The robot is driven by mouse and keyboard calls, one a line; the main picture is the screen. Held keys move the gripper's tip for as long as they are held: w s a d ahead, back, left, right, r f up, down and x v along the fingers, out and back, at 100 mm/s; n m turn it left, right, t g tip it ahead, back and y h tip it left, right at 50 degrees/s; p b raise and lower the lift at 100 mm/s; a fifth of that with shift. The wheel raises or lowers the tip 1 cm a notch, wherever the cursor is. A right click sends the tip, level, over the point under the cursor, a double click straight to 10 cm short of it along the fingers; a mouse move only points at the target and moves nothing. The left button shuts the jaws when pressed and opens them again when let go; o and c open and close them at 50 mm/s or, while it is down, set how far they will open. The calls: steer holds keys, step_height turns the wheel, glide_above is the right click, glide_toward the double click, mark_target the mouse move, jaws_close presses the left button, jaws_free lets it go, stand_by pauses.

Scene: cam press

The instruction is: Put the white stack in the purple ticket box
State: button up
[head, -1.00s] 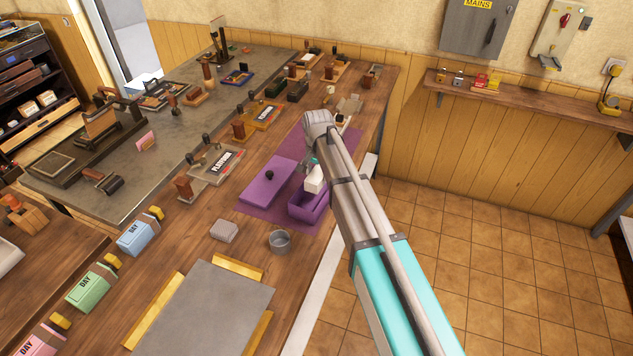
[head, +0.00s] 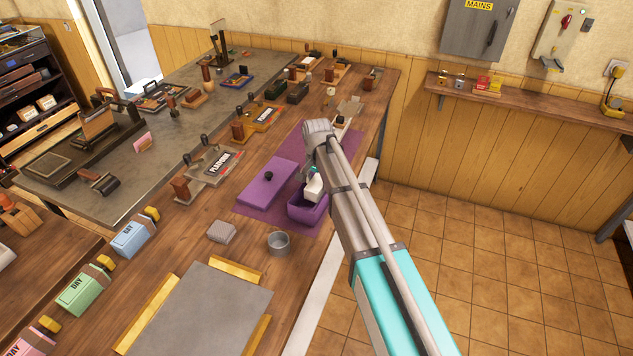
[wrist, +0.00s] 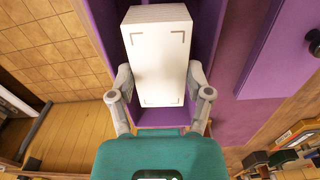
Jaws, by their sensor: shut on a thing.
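The white stack (wrist: 158,58) is a white block with dark corner marks, held between the two fingers of my gripper (wrist: 160,92). In the wrist view it lies over the open purple ticket box (wrist: 206,32), whose walls show on both sides of it. In the head view the white stack (head: 314,187) sits within the outline of the purple box (head: 307,213), its upper part above the rim. I cannot tell whether it touches the box floor. My arm hides part of the box and most of the gripper in the head view.
A purple lid (head: 268,186) with a black knob lies left of the box on a purple mat (head: 247,211). A small metal bucket (head: 278,244) and a grey ribbed block (head: 222,231) stand nearer. Stamps and plates crowd the bench further back.

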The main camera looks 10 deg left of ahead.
mark_target(317, 182)
steer(key=shift+f+b, duration=0.4)
steer(key=shift+f, duration=0.05)
steer(key=o, duration=1.2)
steer(key=shift+r, duration=0.2)
step_height(317, 182, up, 13)
steer(key=p, duration=1.3)
